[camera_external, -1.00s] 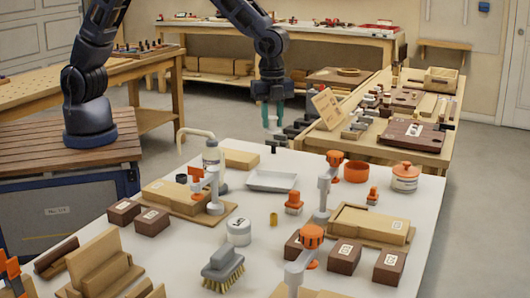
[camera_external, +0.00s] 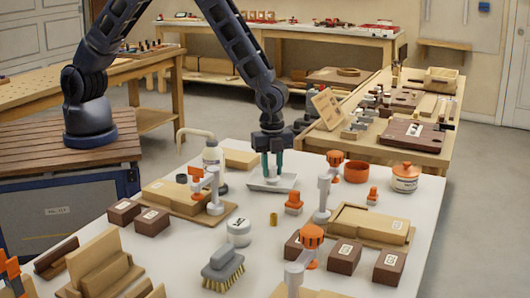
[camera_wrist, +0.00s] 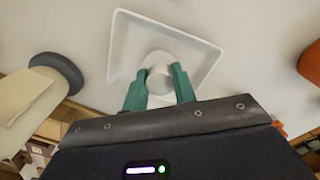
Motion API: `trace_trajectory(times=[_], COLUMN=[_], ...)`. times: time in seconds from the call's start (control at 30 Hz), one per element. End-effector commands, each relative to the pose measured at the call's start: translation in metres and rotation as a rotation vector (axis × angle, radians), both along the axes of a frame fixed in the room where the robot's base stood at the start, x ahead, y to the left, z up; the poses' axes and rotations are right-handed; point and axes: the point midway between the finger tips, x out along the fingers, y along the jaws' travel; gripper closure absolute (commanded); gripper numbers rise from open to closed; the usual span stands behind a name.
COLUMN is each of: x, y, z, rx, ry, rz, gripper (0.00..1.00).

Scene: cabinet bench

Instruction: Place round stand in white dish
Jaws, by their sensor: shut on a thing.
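The white dish (camera_external: 256,184), a shallow square tray with a raised rim, lies on the white bench behind the middle. It also shows in the wrist view (camera_wrist: 121,58). My gripper (camera_external: 272,177) points down over the dish, its green fingers low near it. In the wrist view my gripper (camera_wrist: 158,76) is shut on a pale round stand (camera_wrist: 160,62), seen within the dish's outline. Its lower part is hidden, and I cannot tell if it touches the dish floor. In the external view the fingers largely hide the stand.
A pump bottle (camera_external: 212,158) and wooden block (camera_external: 240,159) stand left of the dish. An orange-topped piece (camera_external: 293,203) is close at front right. A white jar (camera_external: 239,232) and brush (camera_external: 222,268) are nearer the front. An orange bowl (camera_external: 356,171) is to the right.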

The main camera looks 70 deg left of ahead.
Motion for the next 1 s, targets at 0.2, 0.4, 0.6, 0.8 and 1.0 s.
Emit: trace_trajectory(times=[0.2, 0.4, 0.6, 0.8, 1.0], x=[0.0001, 0.0001, 0.0002, 0.0001, 0.0003], y=[-0.0002, 0.0000, -0.0002, -0.0002, -0.0004], z=[-0.0112, -0.0122, -0.0133, -0.0132, -0.0049], rx=[-0.001, 0.000, 0.000, 0.000, -0.002], ry=[-0.001, 0.000, -0.001, -0.001, -0.001], rz=[0.001, 0.000, 0.000, 0.000, 0.000], gripper=[0.94, 0.94, 0.51, 0.51, 0.51])
